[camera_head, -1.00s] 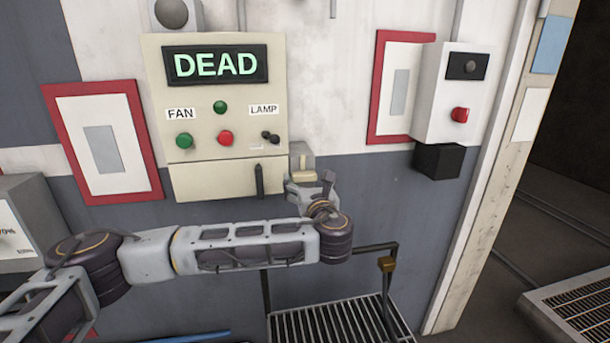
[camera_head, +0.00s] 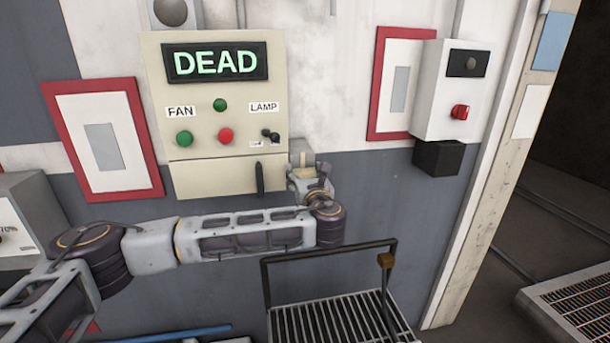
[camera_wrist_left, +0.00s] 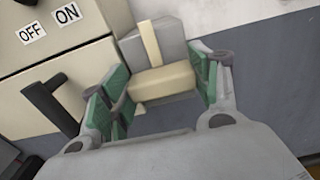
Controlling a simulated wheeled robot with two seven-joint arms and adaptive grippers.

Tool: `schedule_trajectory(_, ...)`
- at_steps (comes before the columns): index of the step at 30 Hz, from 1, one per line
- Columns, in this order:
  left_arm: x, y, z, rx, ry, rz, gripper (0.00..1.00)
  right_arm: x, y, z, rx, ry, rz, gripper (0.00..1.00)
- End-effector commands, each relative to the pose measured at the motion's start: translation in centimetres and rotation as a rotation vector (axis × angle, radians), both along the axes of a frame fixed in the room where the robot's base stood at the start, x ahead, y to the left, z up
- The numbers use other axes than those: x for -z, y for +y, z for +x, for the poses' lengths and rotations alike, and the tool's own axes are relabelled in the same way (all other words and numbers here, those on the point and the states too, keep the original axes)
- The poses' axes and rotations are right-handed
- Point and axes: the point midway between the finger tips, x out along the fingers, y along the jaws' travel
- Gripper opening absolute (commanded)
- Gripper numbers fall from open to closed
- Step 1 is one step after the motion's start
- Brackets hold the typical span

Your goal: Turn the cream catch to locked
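The cream catch (camera_wrist_left: 162,82) is a thick block on a grey housing (camera_wrist_left: 160,45), with a thin cream strip running up the housing above it. In the head view the catch (camera_head: 303,172) is small and partly hidden behind my left gripper (camera_head: 312,182), at the lower right of the control panel. In the left wrist view my left gripper (camera_wrist_left: 163,92) is open. Its green-padded fingers stand on either side of the block, with a visible gap on the left; I cannot tell whether the right finger touches. My right gripper is not in view.
The cream panel (camera_head: 215,100) reads DEAD and carries FAN and LAMP controls. A black lever (camera_wrist_left: 52,105) stands close left of my left gripper, below OFF and ON labels. A dark rail (camera_head: 330,250) above a slatted platform (camera_head: 335,320) lies below my forearm.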

Motion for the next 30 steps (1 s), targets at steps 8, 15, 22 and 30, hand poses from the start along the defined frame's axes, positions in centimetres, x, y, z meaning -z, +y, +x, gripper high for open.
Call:
schedule_trajectory(8, 0.0, 0.0, 0.0, 0.0, -0.001, -0.003, 0.39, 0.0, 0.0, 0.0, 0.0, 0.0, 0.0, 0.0)
schedule_trajectory(15, 0.2, 0.0, 0.0, 0.0, -0.006, -0.043, 0.39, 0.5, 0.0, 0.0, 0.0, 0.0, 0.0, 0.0)
schedule_trajectory(22, 0.3, 0.1, 0.0, -0.001, -0.029, -0.15, 0.39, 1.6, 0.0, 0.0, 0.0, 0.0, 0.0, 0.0)
schedule_trajectory(30, 0.4, 0.2, 0.0, -0.002, -0.069, -0.353, 0.39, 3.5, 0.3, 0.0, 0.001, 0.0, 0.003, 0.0)
